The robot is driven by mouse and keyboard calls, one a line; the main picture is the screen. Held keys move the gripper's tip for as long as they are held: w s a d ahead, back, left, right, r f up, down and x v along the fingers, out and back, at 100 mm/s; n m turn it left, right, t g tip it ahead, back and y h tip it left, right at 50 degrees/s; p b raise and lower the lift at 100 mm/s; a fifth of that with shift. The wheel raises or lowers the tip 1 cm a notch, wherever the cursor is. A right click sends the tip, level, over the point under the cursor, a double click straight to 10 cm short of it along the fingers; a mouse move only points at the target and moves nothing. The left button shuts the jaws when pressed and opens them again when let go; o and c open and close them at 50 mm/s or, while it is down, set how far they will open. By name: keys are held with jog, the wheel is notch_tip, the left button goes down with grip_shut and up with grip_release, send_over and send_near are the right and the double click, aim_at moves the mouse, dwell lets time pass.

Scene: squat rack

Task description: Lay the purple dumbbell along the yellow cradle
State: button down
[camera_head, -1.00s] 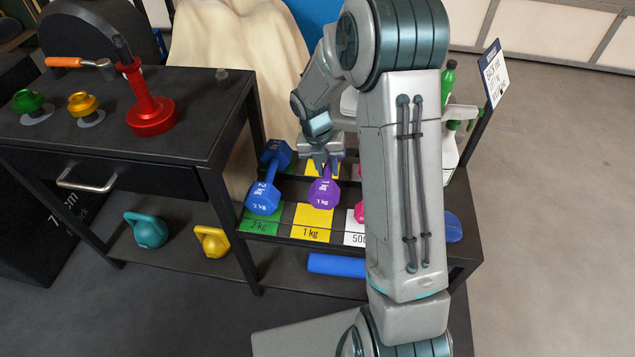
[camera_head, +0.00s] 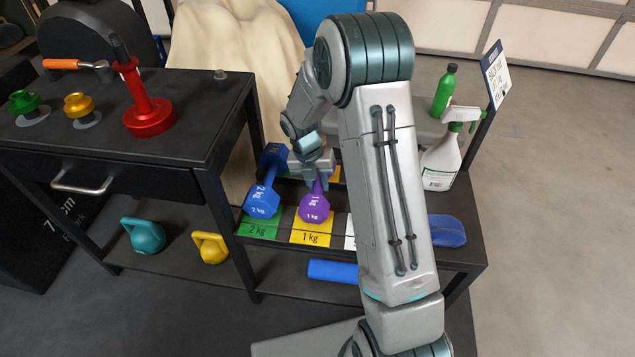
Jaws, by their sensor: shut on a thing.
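The purple dumbbell (camera_head: 314,208) is over the yellow cradle (camera_head: 310,232), marked 1 kg, its near head towards me. I cannot tell whether it touches the cradle. My gripper (camera_head: 315,180) is shut on the purple dumbbell at its handle, and hides the handle and the far head. A strip of yellow also shows behind my gripper.
A blue dumbbell (camera_head: 262,203) lies close on the left, on the green cradle (camera_head: 258,226). My arm covers the rack's right part. A spray bottle (camera_head: 441,162) and a green bottle (camera_head: 446,90) stand at right. A blue roll (camera_head: 333,271) lies below.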

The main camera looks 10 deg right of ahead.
jog(key=c, duration=1.2)
grip_release()
jog(key=shift+f, duration=0.1)
jog(key=shift+o, duration=0.2)
notch_tip(320, 180, up, 12)
jog(key=a+f+p, duration=0.1)
jog(key=a+p, duration=0.1)
jog(key=p, duration=0.1)
jog(key=s+d+r+m, duration=0.1)
jog(key=s+r+m, duration=0.4)
jog(key=r+m, duration=0.25)
jog(key=s+r+m+t+y, duration=0.1)
jog(key=s+r+m, duration=0.1)
jog(key=s+m, duration=0.7)
jog(key=s+d+r+m+t+y, duration=0.1)
jog(key=s+r+m, duration=0.1)
jog(key=s+m, duration=0.7)
jog(key=m, duration=0.6)
jog(key=shift+s+d, duration=0.15)
jog(key=shift+s, duration=0.15)
